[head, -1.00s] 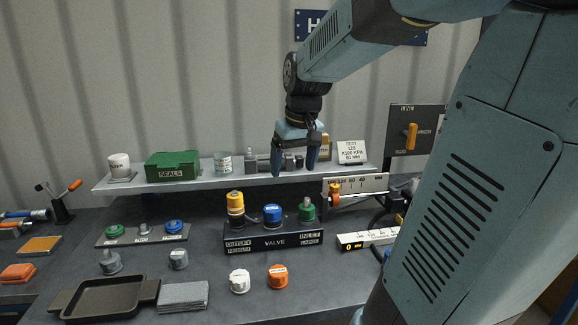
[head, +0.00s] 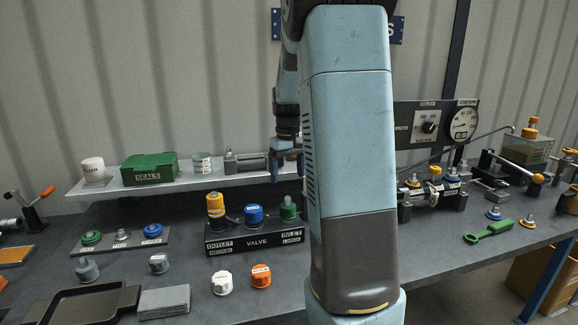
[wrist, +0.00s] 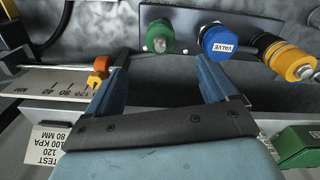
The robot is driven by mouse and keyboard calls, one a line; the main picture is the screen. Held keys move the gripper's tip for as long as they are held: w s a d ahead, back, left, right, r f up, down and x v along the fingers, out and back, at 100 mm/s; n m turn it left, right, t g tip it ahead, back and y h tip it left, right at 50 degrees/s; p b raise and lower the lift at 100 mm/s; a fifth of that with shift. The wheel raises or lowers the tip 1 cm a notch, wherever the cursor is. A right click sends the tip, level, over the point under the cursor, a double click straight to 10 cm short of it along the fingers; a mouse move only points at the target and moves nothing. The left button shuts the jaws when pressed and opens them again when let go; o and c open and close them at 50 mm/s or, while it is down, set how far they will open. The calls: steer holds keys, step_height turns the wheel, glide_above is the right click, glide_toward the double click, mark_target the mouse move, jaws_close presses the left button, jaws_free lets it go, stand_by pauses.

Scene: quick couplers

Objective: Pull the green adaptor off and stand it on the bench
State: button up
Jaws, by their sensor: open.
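The green adaptor (head: 288,208), with a metal nipple on top, sits upright at the right end of the black valve block (head: 254,244), above the label "INLET LARGE". In the wrist view, the green adaptor (wrist: 160,36) lies beyond my fingertips, roughly between their lines. My gripper (head: 286,170) is open and empty, above and apart from the adaptor in the head view. My own arm partly hides the gripper there. Both fingers of my gripper (wrist: 166,78) show in the wrist view with nothing between them.
A blue "VALVE" cap (head: 253,215) and a yellow fitting (head: 216,206) stand on the same block. A white cap (head: 222,283) and an orange cap (head: 261,276) are on the bench in front. A shelf (head: 130,189) runs behind.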

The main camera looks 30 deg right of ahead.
mark_target(288, 197)
step_height(288, 197, down, 12)
steer(key=shift+r, duration=0.15)
stand_by(0.3)
steer(key=c, duration=1.2)
steer(key=shift+c, duration=0.2)
steer(key=shift+r, duration=0.15)
steer(key=shift+r, duration=2.05)
steer(key=shift+r, duration=1.95)
steer(key=shift+s, duration=0.1)
